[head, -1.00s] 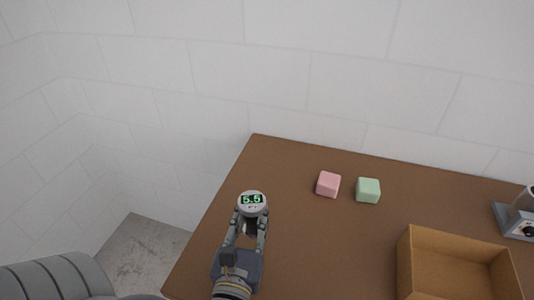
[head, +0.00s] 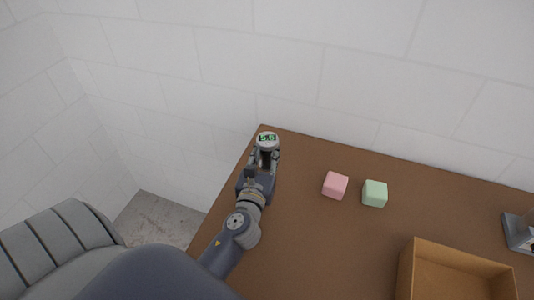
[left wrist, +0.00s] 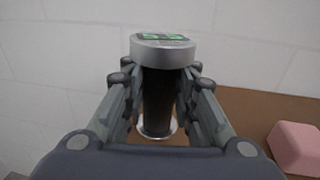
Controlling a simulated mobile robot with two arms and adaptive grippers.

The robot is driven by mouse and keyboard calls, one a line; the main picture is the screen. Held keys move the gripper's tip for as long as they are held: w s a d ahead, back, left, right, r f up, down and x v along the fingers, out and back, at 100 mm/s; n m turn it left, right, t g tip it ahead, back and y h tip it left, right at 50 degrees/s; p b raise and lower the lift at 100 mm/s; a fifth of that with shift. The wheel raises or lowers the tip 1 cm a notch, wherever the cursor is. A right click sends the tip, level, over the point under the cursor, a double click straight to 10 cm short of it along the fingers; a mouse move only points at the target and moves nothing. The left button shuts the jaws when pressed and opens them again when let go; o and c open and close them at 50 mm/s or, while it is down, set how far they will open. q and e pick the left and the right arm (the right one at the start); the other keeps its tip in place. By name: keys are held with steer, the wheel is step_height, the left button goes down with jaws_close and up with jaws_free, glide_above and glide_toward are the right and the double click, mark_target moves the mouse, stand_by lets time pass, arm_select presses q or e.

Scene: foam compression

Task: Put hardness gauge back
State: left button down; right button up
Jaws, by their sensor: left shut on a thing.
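The hardness gauge (head: 267,138) has a round silver head with a green digital display and a dark cylindrical body. My left gripper (head: 265,158) is shut on its body, near the far left corner of the brown table (head: 310,245). In the left wrist view the gauge (left wrist: 162,50) stands upright between the fingers of my left gripper (left wrist: 158,95), with a pale round foot at its lower end. I cannot tell whether that foot touches the table. My right gripper is not in view.
A pink foam cube (head: 335,185) and a green foam cube (head: 375,193) sit to the right of the gauge. An open cardboard box (head: 458,255) stands at the front right. A grey device (head: 519,232) is at the right edge. The table's left edge is close to my left arm.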

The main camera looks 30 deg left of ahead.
mark_target(266, 163)
arm_select(q)
steer(key=shift+w+a, duration=0.25)
steer(key=shift+w, duration=0.2)
steer(key=shift+w+a+f, duration=0.1)
steer(key=shift+f, duration=0.2)
step_height(266, 163, down, 3)
steer(key=shift+r+b, duration=0.2)
steer(key=shift+b, duration=0.7)
steer(key=shift+f, duration=0.25)
steer(key=c, duration=1.3)
jaws_free()
steer(key=shift+f, duration=0.1)
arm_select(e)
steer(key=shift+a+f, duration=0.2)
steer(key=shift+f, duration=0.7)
